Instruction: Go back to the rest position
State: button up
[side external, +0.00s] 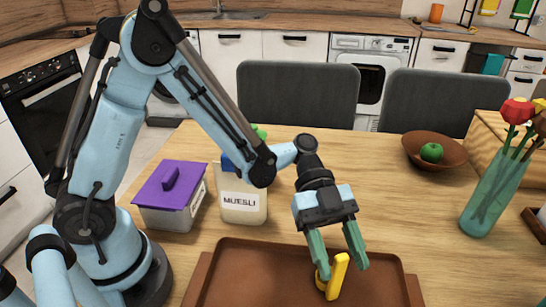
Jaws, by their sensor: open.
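My gripper (341,262) has two green fingers, and they are apart. It points down over the brown tray (255,262) on the wooden table. A yellow object (338,275) stands in the tray, just below and between the fingertips. I cannot tell whether the fingers touch it. My arm reaches in from the left, bent at the elbow.
A container with a purple lid (170,185) and a muesli container (243,205) stand behind the tray at left. A brown bowl (455,155) with a green apple (431,152) and a teal vase (490,195) of flowers stand at right. Two grey chairs (298,97) line the far edge.

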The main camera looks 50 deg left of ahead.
jog(key=x, duration=0.2)
jog(key=shift+s+d+f, duration=0.1)
jog(key=shift+d+f, duration=0.1)
jog(key=s+d+r, duration=0.3)
jog(key=s+r, duration=0.8)
jog(key=w+a+f+n+t+y, duration=0.1)
jog(key=w+n+t+y, duration=0.1)
jog(key=w+n+t, duration=1)
jog(key=shift+w+a+t, duration=0.35)
jog(key=shift+w+t, duration=0.45)
jog(key=shift+w, duration=3.45)
jog(key=shift+f, duration=0.15)
